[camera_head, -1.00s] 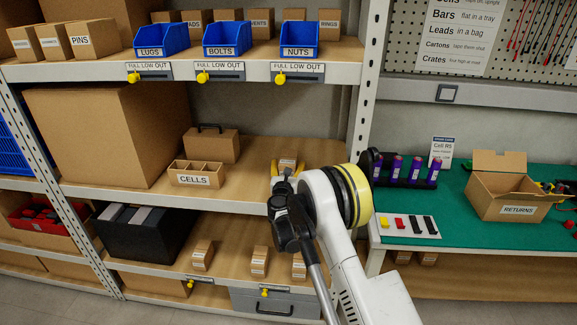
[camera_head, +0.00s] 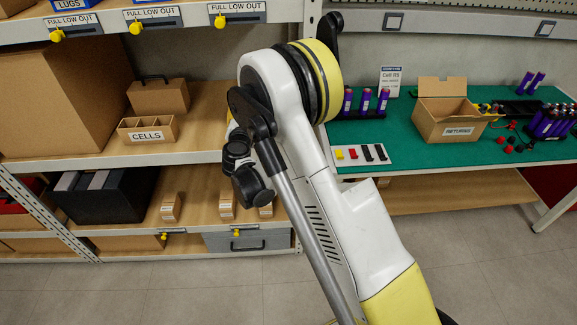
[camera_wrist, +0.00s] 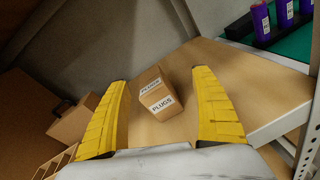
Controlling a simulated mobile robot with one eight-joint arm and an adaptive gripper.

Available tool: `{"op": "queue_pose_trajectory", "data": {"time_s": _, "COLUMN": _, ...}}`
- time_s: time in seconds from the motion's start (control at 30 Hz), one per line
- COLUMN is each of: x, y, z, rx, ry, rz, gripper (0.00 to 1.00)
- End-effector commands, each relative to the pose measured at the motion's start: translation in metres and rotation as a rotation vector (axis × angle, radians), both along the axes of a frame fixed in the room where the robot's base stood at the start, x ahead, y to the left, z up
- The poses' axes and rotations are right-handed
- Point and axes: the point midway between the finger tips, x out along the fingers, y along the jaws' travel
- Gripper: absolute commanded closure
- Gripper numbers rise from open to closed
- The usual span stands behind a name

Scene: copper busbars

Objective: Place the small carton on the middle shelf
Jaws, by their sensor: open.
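The small carton (camera_wrist: 156,93) is brown, with white labels reading PLUGS. In the wrist view it stands on the wooden board of the middle shelf (camera_wrist: 235,75), near its right end. My gripper (camera_wrist: 160,78) is open, its two yellow fingers on either side of the carton with a visible gap to each. The carton appears to rest on the board, not in the fingers' grasp. In the head view the middle shelf (camera_head: 205,105) shows left of my arm, which hides the carton and nearly all of my gripper.
A CELLS divider box (camera_head: 148,129) and a handled brown case (camera_head: 158,96) stand left on the middle shelf, beside a big carton (camera_head: 65,90). A metal upright (camera_wrist: 308,140) stands right of my gripper. The green bench (camera_head: 400,150) holds a RETURNS box (camera_head: 447,112).

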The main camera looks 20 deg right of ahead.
Motion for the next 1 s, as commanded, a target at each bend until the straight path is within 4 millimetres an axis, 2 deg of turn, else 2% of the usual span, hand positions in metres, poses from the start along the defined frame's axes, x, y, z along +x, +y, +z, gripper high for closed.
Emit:
{"op": "queue_pose_trajectory", "data": {"time_s": 0.03, "x": -0.011, "y": -0.011, "z": 0.023, "rx": 0.119, "ry": -0.009, "rz": -0.036, "gripper": 0.24}}
{"op": "queue_pose_trajectory", "data": {"time_s": 0.17, "x": -0.047, "y": -0.035, "z": 0.068, "rx": 0.469, "ry": -0.040, "rz": -0.149, "gripper": 0.24}}
{"op": "queue_pose_trajectory", "data": {"time_s": 0.2, "x": -0.061, "y": -0.040, "z": 0.079, "rx": 0.575, "ry": -0.050, "rz": -0.187, "gripper": 0.24}}
{"op": "queue_pose_trajectory", "data": {"time_s": 0.27, "x": -0.084, "y": -0.048, "z": 0.093, "rx": 0.732, "ry": -0.066, "rz": -0.247, "gripper": 0.24}}
{"op": "queue_pose_trajectory", "data": {"time_s": 0.43, "x": -0.164, "y": -0.059, "z": 0.120, "rx": 1.163, "ry": -0.112, "rz": -0.441, "gripper": 0.24}}
{"op": "queue_pose_trajectory", "data": {"time_s": 0.6, "x": -0.255, "y": -0.054, "z": 0.125, "rx": 1.571, "ry": -0.161, "rz": -0.670, "gripper": 0.24}}
{"op": "queue_pose_trajectory", "data": {"time_s": 0.8, "x": -0.355, "y": -0.030, "z": 0.111, "rx": 1.987, "ry": -0.209, "rz": -0.967, "gripper": 0.24}}
{"op": "queue_pose_trajectory", "data": {"time_s": 0.9, "x": -0.389, "y": -0.016, "z": 0.102, "rx": 2.130, "ry": -0.223, "rz": -1.090, "gripper": 0.24}}
{"op": "queue_pose_trajectory", "data": {"time_s": 1.0, "x": -0.410, "y": -0.007, "z": 0.095, "rx": 2.219, "ry": -0.231, "rz": -1.173, "gripper": 0.24}}
